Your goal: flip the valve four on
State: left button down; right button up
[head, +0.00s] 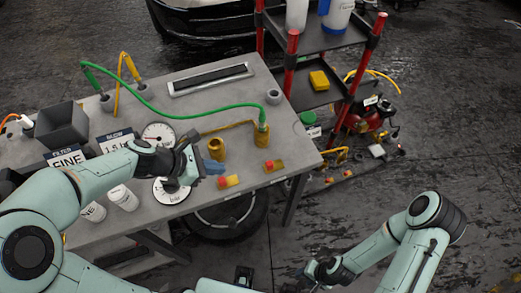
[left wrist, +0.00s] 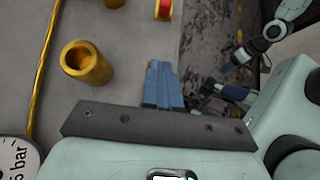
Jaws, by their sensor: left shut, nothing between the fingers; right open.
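Two small valves with red and yellow parts sit near the table's front edge in the head view: a left one (head: 228,181) and a right one (head: 273,166). I cannot read a number on either, so I cannot tell which is valve four. My left gripper (head: 216,169) is shut and empty, its blue fingers just above and left of the left valve, apart from it. Its closed fingers also show in the left wrist view (left wrist: 163,82), with a red and yellow valve part (left wrist: 163,9) at the top edge. My right gripper (head: 314,273) is open, low and off the table.
A brass socket (head: 216,149) stands close behind my left gripper. A green hose (head: 190,111) runs to a brass fitting (head: 262,137). Dial gauges (head: 158,134) lie near my left forearm. A red-post shelf (head: 313,87) stands right of the grey table (head: 195,122).

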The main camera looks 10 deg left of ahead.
aim_at(266, 166)
pick_arm(q)
jog(key=shift+w+d+r, duration=0.1)
jog(key=shift+w+r, duration=0.05)
jog(key=shift+r, duration=0.25)
jog(key=shift+d+r, duration=0.1)
jog(key=shift+r, duration=0.05)
jog(key=shift+s, duration=0.2)
pick_arm(e)
jog(key=shift+d, duration=0.1)
pick_arm(q)
jog(key=shift+w+d+f, duration=0.2)
jog(key=shift+d+f, duration=0.1)
jog(key=shift+f, duration=0.1)
jog(key=b+x, duration=0.2)
jog(key=x, duration=0.6)
jog(key=shift+w+d+f, duration=0.1)
jog(key=shift+w+f, duration=0.05)
jog(key=shift+f, duration=0.05)
jog(key=w+d, duration=0.2)
jog(key=d, duration=0.1)
jog(key=shift+p, duration=0.35)
jog(key=shift+w+d+f, duration=0.1)
jog(key=shift+w+d, duration=0.2)
jog(key=shift+w, duration=0.1)
pick_arm(e)
jog(key=shift+s+f, duration=0.4)
jog(key=shift+f, duration=0.35)
